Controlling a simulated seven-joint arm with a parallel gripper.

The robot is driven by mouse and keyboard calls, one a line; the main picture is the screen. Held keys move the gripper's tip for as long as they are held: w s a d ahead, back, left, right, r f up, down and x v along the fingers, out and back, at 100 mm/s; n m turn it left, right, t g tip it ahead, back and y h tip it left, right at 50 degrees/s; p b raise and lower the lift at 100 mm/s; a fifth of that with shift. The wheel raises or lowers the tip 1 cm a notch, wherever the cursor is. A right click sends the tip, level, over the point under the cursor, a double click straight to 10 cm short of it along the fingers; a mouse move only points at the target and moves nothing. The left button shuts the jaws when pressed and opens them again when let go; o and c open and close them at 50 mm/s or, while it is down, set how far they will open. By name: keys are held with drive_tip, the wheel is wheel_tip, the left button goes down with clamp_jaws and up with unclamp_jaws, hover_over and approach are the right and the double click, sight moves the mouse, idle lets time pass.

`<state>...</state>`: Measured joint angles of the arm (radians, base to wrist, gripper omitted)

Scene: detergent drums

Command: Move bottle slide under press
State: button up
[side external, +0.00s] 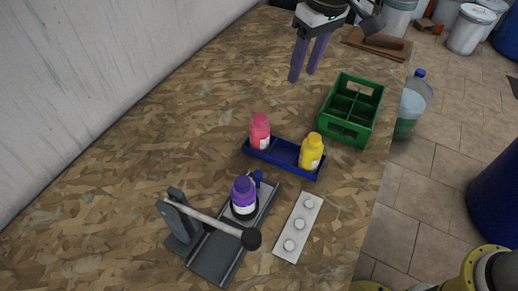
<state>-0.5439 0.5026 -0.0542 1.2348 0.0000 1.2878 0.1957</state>
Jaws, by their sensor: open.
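A purple bottle (243,194) stands upright on the dark slide of the press, toward the slide's far end. A small blue knob (257,178) sits just behind it. The grey press (177,228) has an upright post at left and a lever (217,224) with a black ball end that reaches across the rail (224,252) in front of the bottle. My gripper (303,76) is at the top of the view, fingers pointing down and apart. It is empty and well away from the press.
A blue tray (283,153) holds a pink bottle (260,131) and a yellow bottle (311,152). A green divided crate (333,129) stands behind it at right. A white strip with several round studs (284,246) lies right of the press. The board's left side is clear.

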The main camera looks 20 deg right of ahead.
drive_tip(key=a+f+n+g, duration=0.1)
drive_tip(key=a+f, duration=0.6)
drive_tip(key=n+h, duration=0.1)
hover_over(257, 174)
wheel_tip(257, 174, down, 5)
drive_tip(key=shift+g, duration=0.4)
wheel_tip(257, 174, down, 13)
drive_tip(key=shift+d+f, duration=0.1)
drive_tip(key=shift+f, duration=0.1)
clamp_jaws()
drive_tip(key=shift+r, duration=0.1)
idle(0.4)
